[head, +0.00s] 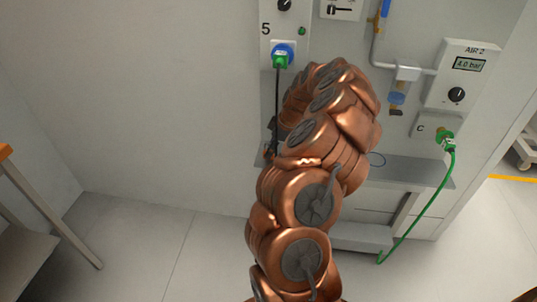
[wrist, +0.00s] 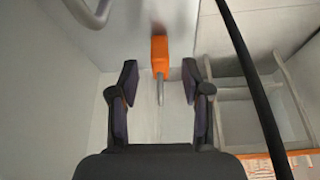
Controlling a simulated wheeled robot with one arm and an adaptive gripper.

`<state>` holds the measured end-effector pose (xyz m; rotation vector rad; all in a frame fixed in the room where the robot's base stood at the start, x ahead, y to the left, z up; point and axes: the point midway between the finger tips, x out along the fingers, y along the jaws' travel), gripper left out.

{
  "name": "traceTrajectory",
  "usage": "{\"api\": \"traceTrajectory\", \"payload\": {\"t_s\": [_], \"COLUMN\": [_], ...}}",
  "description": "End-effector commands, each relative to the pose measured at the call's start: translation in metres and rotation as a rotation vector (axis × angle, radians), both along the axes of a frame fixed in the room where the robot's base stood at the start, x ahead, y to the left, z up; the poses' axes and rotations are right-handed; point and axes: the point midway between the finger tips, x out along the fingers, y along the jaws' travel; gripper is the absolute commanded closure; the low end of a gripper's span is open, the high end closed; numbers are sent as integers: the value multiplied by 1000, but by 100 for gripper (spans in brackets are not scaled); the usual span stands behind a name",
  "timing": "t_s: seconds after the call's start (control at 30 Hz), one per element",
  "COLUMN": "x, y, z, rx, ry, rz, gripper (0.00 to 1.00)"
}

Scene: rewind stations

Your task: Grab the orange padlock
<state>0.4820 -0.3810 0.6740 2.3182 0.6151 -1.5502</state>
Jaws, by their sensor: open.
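The orange padlock (wrist: 159,49) shows in the wrist view at the top middle, with its grey metal shackle (wrist: 160,90) pointing down the picture. My gripper (wrist: 158,77) is open, with one dark finger to the left and one to the right of the padlock and its shackle. Gaps show on both sides, so the fingers look apart from it.
A dark cable (wrist: 247,75) runs down the right of the wrist view. In the head view, a black cable hangs from the green-and-blue plug (head: 281,58). A grey shelf (head: 420,172) and a green hose (head: 432,200) are right of my arm. A table (head: 30,210) stands far left.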

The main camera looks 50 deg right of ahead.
Motion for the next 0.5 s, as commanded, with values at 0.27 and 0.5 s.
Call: {"api": "traceTrajectory", "payload": {"t_s": [0.27,0.5], "x": [8,9], "y": [5,6], "z": [-22,-21], "rx": [0,0], "ry": [0,0], "rz": [1,2], "gripper": [52,62]}}
